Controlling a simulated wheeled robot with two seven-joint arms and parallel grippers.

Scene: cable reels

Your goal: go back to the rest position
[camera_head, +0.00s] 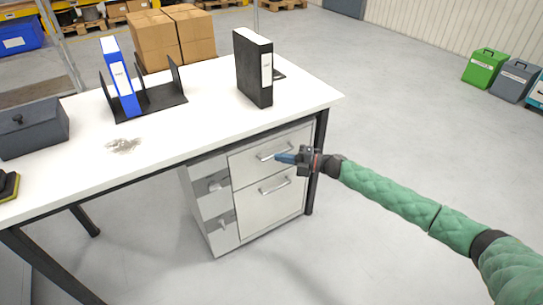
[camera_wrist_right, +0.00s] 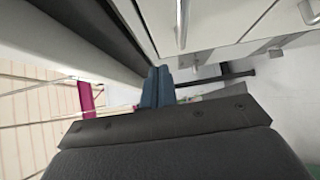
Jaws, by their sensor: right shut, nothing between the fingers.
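My right gripper (camera_head: 285,158) reaches in from the right on its green-sleeved arm. Its blue fingers are shut and empty, and in the head view they overlap the upper drawer front near its handle. In the right wrist view the shut fingers (camera_wrist_right: 158,88) point along the underside of the table edge, with a drawer handle (camera_wrist_right: 181,25) close by; contact cannot be made out. The drawer cabinet (camera_head: 262,180) under the table has its drawers closed as far as I can see. My left gripper is not in view.
Cartons (camera_head: 172,38) stand behind. Coloured bins (camera_head: 484,68) stand far right. The floor right of the table is clear.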

